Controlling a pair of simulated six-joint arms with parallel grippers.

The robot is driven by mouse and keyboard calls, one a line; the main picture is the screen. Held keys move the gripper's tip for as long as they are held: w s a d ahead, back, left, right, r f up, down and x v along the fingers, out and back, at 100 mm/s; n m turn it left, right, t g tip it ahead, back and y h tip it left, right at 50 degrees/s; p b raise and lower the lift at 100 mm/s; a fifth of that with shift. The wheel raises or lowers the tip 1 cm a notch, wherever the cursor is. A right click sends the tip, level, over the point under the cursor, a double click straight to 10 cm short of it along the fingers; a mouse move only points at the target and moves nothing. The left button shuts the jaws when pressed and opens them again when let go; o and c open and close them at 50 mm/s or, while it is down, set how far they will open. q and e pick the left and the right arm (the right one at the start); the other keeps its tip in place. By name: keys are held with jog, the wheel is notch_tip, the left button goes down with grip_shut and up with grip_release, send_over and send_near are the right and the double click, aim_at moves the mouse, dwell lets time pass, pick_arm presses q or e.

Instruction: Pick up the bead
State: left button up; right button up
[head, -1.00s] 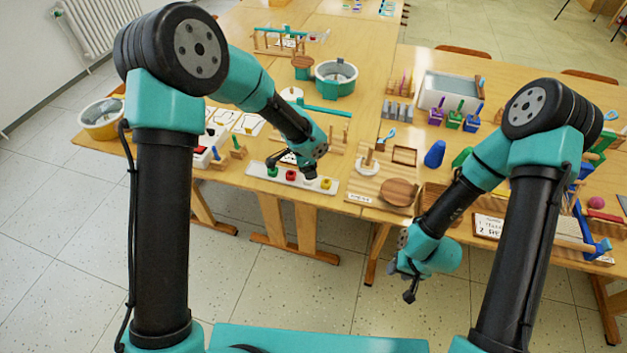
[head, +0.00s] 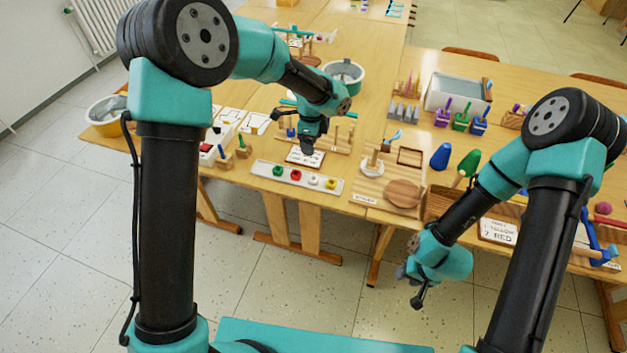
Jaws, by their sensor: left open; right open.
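A white tray strip (head: 256,167) near the table's front edge holds a row of beads: a green bead (head: 277,171), a red bead (head: 296,175), a white bead (head: 313,180) and a yellow bead (head: 331,183). My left gripper (head: 307,149) is open, above a small white card (head: 294,157) just behind the tray; it appears apart from the beads. Its fingertips are small and partly hidden by the wrist. My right gripper (head: 410,289) is open and empty, in front of the table over the floor.
A wooden peg stand (head: 345,146) is behind and beside my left gripper. To the right are a board with a round wooden disc (head: 403,194), blue (head: 440,156) and green cones, and a lettered card (head: 498,231).

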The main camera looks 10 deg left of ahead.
pick_arm(q)
send_over(312, 176)
jog(key=f, duration=0.7)
jog(key=s+f, duration=0.1)
jog(key=f, duration=0.3)
jog(key=shift+d+f, duration=0.1)
jog(key=shift+f, duration=0.05)
jog(key=shift+f, duration=2.6)
jog(key=c, duration=1)
jog(key=shift+r, duration=0.1)
